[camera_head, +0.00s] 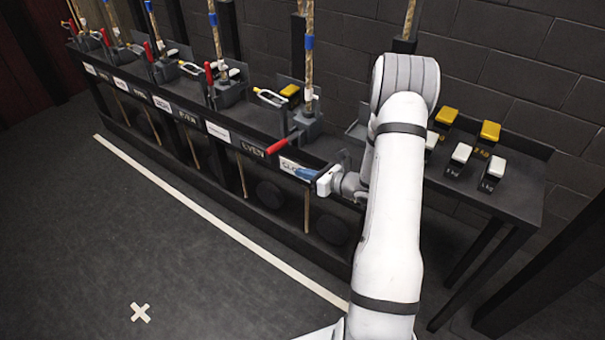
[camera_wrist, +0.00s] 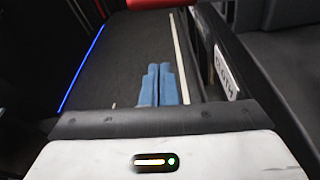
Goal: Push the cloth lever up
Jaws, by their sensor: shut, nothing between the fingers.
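The cloth lever (camera_head: 285,142) has a red handle that sticks out to the lower left, over the front of the rail, from a grey block (camera_head: 306,124). A red bar (camera_wrist: 160,3), likely this handle, crosses the top of the wrist view. The label below it (camera_head: 291,166) is partly hidden by my gripper in the head view; the label reads CLOTH in the wrist view (camera_wrist: 227,74). My gripper (camera_head: 299,171) has blue fingers, shut and empty, in front of the label and lower in the picture than the handle. The shut fingers also show in the wrist view (camera_wrist: 159,68).
Other levers with upright red handles (camera_head: 209,74) stand along the rail to the left. Ropes rise from the blocks. Yellow and white weights (camera_head: 461,153) sit on the table at right. The floor in front is clear, with a white line (camera_head: 225,228) and cross (camera_head: 140,313).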

